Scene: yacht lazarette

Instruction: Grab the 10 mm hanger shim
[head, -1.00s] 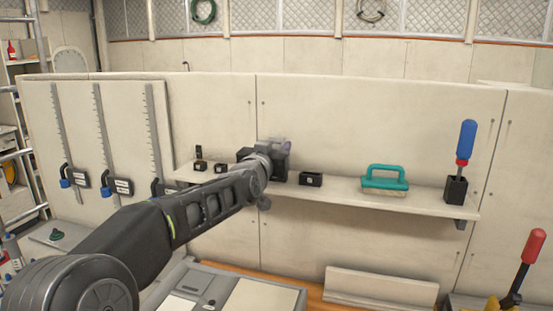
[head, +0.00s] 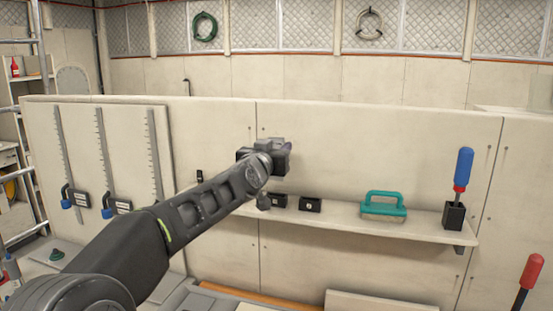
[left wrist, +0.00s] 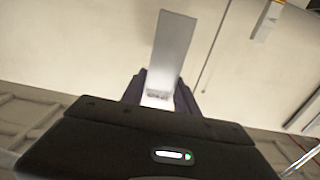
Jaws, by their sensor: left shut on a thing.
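My left gripper (head: 268,156) is raised above the wall shelf, in front of the pale panel. In the left wrist view, the jaws (left wrist: 159,92) are shut on a flat, light grey metal plate, the shim (left wrist: 172,50), which stands out lengthwise beyond the fingers. Small marking shows near its gripped end, but it is too small to read, so I cannot confirm the 10 mm size. In the head view the gripper hides the shim almost wholly. My right gripper is not in view.
The shelf (head: 345,220) bears small black holders (head: 310,205), a teal-handled brush (head: 384,205) and a blue-handled tool (head: 464,170) in a black block. My left arm covers part of its left end. Sliding gauges (head: 107,165) hang at left. The panel above the shelf is clear.

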